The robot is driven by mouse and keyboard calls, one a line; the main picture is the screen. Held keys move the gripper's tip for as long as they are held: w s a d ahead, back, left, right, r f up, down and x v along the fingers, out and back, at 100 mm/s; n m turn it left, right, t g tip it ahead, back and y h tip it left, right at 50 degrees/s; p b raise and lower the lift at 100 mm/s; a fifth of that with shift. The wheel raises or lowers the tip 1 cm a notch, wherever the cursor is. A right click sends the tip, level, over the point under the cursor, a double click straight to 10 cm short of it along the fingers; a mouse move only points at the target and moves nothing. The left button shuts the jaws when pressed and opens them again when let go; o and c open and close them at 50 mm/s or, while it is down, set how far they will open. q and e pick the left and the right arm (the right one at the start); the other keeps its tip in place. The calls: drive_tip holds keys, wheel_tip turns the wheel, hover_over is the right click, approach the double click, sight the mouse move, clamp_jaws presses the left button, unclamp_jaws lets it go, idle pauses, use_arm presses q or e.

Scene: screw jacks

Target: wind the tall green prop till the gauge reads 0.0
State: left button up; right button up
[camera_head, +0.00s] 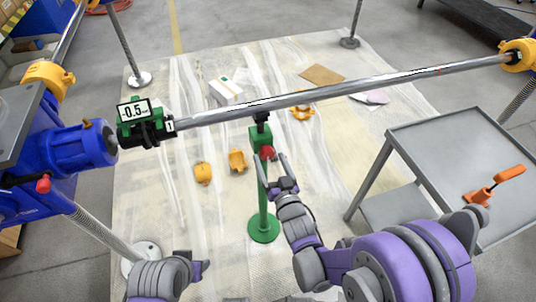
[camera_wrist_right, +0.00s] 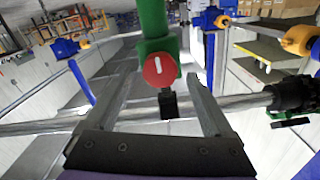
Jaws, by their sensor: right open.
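The tall green prop (camera_head: 263,200) stands on a round green foot on the floor sheet, its dark top under the long steel bar (camera_head: 330,93). Its red knob (camera_head: 267,153) has a white mark, upright in the right wrist view (camera_wrist_right: 160,69). The gauge (camera_head: 134,109), clamped on the bar's left part, reads -0.5. My right gripper (camera_head: 274,172) is open beside the knob. In the right wrist view its fingers lie either side of the knob, with gaps; I cannot tell whether they touch it.
A grey trolley (camera_head: 464,137) stands at the right with an orange clamp (camera_head: 492,187) on it. A blue machine (camera_head: 70,150) stands at the left. Yellow pieces (camera_head: 237,160), a white box (camera_head: 226,91) and a brown board (camera_head: 321,75) lie on the floor sheet.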

drive_tip(key=v, duration=0.8)
idle(1.5)
